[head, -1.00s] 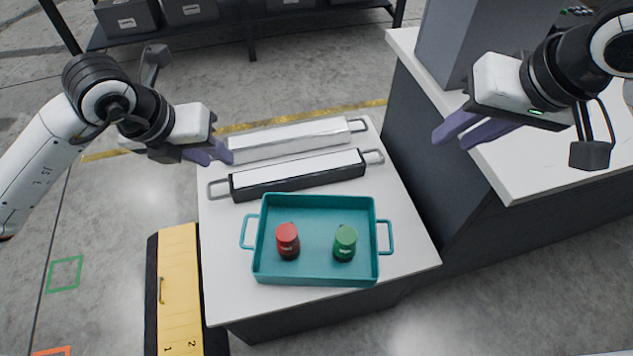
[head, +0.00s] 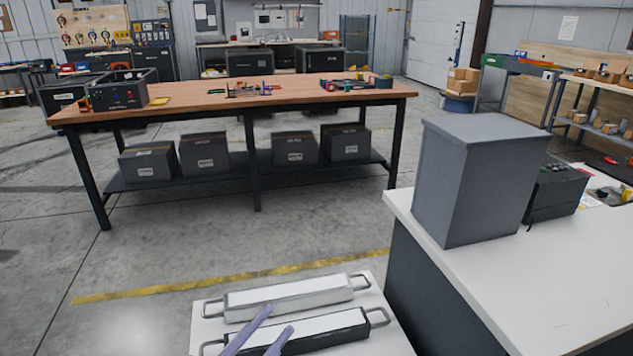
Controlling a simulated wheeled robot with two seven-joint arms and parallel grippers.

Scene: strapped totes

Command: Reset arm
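My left gripper (head: 280,319) shows only as two pale purple fingers at the bottom of the head view. The fingers are apart, with nothing seen between them. They overlap the view of the two long handled trays on the white table (head: 207,308): a white-grey one (head: 290,297) behind and a dark one with a white top (head: 325,334) in front. I cannot tell how far above them the fingers are. My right gripper is out of view. The teal tray with the red and green containers is also out of view.
A grey box (head: 475,180) and a dark device (head: 556,192) stand on the white counter (head: 520,275) at right. A wooden workbench (head: 205,97) with several dark bins below stands at the back. Open concrete floor lies between, crossed by a yellow line (head: 160,288).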

